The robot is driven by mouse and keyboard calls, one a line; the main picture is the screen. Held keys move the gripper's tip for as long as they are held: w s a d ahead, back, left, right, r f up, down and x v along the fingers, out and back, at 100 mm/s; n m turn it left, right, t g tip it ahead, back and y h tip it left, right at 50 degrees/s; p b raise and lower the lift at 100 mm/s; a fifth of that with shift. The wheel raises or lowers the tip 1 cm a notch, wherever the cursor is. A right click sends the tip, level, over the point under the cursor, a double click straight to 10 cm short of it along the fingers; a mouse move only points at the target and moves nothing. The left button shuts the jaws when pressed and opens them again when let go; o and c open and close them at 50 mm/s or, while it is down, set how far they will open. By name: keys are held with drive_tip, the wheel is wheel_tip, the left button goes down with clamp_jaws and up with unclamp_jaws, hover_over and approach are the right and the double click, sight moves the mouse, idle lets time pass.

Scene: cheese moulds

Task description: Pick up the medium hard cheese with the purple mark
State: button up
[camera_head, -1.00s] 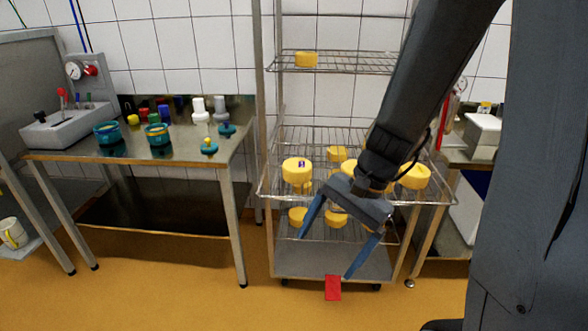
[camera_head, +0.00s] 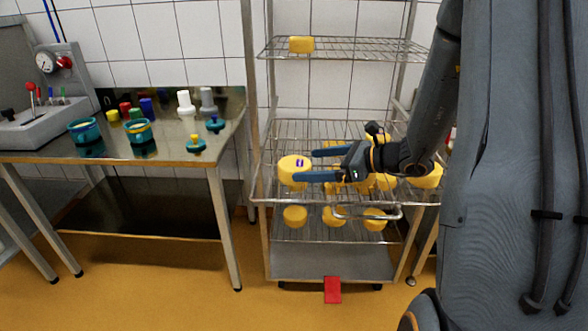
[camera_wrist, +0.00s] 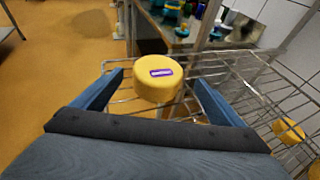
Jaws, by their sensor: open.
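The yellow round cheese with a purple mark on its top (camera_head: 293,171) sits at the left end of the middle wire shelf (camera_head: 262,193). It also shows in the wrist view (camera_wrist: 158,80), upright, with the purple label facing up. My gripper (camera_head: 305,164) is open, its blue fingers pointing left at this cheese. In the wrist view (camera_wrist: 160,82) the cheese stands between and slightly beyond the fingertips. I cannot tell whether a finger touches it. My gripper and wrist hide part of the other cheeses on that shelf.
Other yellow cheeses stand on the same shelf, one at its right end (camera_head: 427,176). Several lie on the level below, one at the left (camera_head: 295,216), and one on the top shelf (camera_head: 301,44). A steel table (camera_head: 110,154) with moulds stands left. A red object (camera_head: 332,289) lies below the rack.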

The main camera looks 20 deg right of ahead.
sight(303, 165)
drive_tip(key=p+x, duration=0.1)
drive_tip(key=x, duration=0.3)
drive_tip(key=shift+s+a+f, duration=0.1)
drive_tip(key=shift+s+a, duration=0.05)
drive_tip(key=c, duration=1.1)
wheel_tip(303, 165, up, 10)
drive_tip(key=shift+r+b, duration=0.1)
drive_tip(key=shift+b, duration=0.65)
